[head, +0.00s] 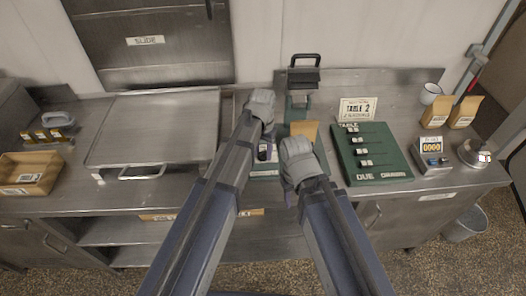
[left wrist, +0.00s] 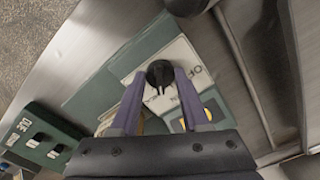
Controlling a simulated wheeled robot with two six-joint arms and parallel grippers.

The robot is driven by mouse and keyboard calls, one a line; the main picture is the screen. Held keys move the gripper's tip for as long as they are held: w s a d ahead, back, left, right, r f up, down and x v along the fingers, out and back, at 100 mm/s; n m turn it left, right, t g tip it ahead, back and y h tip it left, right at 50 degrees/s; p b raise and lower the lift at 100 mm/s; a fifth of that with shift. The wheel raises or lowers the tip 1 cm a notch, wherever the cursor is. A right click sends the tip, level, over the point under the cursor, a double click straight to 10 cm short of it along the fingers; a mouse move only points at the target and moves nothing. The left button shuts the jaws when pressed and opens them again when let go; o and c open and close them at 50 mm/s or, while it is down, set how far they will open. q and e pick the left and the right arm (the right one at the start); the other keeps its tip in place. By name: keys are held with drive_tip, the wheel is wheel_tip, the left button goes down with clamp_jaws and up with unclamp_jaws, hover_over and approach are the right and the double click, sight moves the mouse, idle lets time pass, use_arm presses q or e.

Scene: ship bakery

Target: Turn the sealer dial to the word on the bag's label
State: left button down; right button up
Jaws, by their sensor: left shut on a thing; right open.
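The sealer is a green machine with a black top handle (head: 304,62). In the left wrist view its black dial knob (left wrist: 160,72) stands on a white lettered plate (left wrist: 181,52). My left gripper (left wrist: 158,84) is shut on the knob, with one purple finger on each side. The knob's pointer and most words are hidden or too small to read. A brown paper bag (head: 306,130) is at the sealer, partly behind my right gripper (head: 290,194). I cannot read its label. My right gripper is open, to the right of the dial.
A green board (head: 377,178) with several tags and a "TABLE 2" card (head: 357,109) stand to the right. Further right are a counter box (head: 431,148), two brown bags (head: 465,110) and a bell (head: 474,152). A steel lidded unit (head: 155,128) is to the left.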

sight(263, 152)
use_arm(q)
drive_tip(key=m, duration=0.5)
drive_tip(key=shift+m, duration=0.3)
idle(0.4)
drive_tip(key=shift+c, duration=1.9)
unclamp_jaws()
drive_tip(key=shift+r, duration=0.1)
wheel_tip(263, 152, up, 8)
drive_tip(key=p, duration=0.8)
drive_tip(key=shift+f, duration=0.2)
